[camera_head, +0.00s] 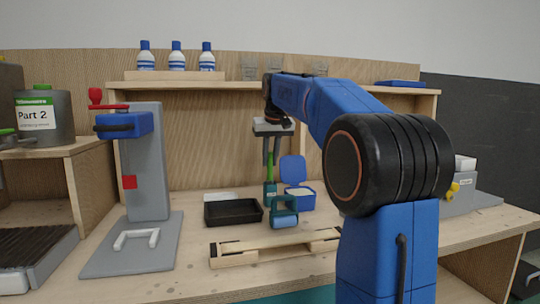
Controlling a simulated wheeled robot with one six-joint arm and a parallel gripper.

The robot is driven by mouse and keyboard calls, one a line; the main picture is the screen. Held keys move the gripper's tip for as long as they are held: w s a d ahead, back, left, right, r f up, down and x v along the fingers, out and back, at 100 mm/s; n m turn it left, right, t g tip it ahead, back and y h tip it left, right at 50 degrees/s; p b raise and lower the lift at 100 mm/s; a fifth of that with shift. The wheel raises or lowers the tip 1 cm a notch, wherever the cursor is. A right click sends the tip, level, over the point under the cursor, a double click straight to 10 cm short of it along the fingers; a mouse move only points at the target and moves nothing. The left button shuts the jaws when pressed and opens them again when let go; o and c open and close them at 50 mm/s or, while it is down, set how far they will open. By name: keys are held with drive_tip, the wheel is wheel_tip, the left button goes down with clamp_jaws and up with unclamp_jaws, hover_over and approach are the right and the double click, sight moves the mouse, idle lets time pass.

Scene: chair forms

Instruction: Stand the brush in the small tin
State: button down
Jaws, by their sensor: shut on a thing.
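My gripper (271,159) points down over the middle of the bench, its two fingers shut on the green handle of the brush (270,172). The brush is upright. Its lower end meets a small dark teal piece (270,190), which looks like the small tin; I cannot tell whether the brush is inside it, behind it or just above it. The brush's bristles do not show.
A black tray (233,212) lies to the left, a teal roller-like object (284,215) in front, and an open blue box (300,198) to the right. A wooden frame (275,248) lies nearer. A grey press (147,165) stands at left. Bottles (176,56) line the shelf above.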

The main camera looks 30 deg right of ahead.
drive_tip(key=shift+f, duration=0.15)
drive_tip(key=c, duration=1.6)
unclamp_jaws()
drive_tip(key=shift+o, duration=0.2)
drive_tip(key=v, duration=1.7)
drive_tip(key=shift+s, duration=0.15)
drive_tip(key=shift+s+a, duration=0.1)
